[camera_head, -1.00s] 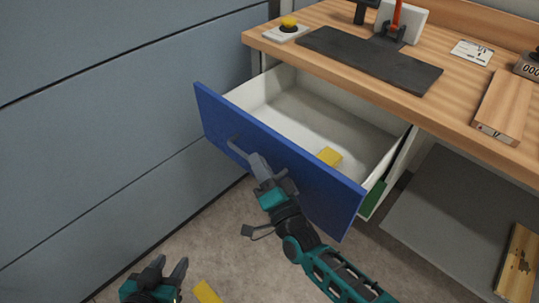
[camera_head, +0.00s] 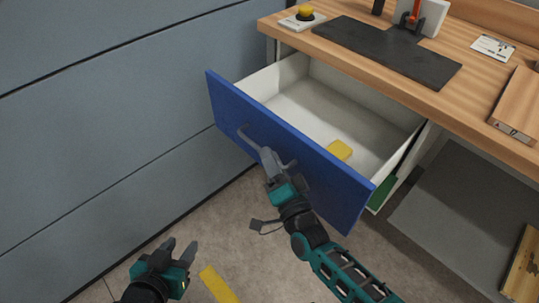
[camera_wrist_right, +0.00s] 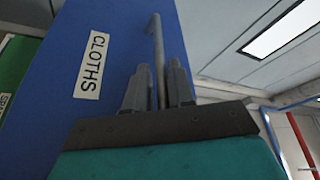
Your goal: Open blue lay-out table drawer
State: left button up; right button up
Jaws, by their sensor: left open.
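The blue-fronted drawer (camera_head: 320,170) of the wooden-topped table stands pulled well out, its pale inside visible. A yellow block (camera_head: 340,150) lies in it. Its grey bar handle (camera_head: 246,134) is on the blue front. My right gripper (camera_head: 277,161) is at the handle; in the right wrist view the handle (camera_wrist_right: 157,45) runs between the two close fingers (camera_wrist_right: 158,88). A "CLOTHS" label (camera_wrist_right: 95,65) shows on the front there. My left gripper (camera_head: 180,250) is open and empty, low over the floor at the lower left, apart from the drawer.
A grey-blue wall (camera_head: 100,110) stands close on the left. A green front (camera_head: 382,193) shows below the drawer. A yellow strip (camera_head: 218,285) lies on the floor.

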jog(key=v, duration=1.2)
pick_arm(q)
jog(key=shift+r, duration=0.15)
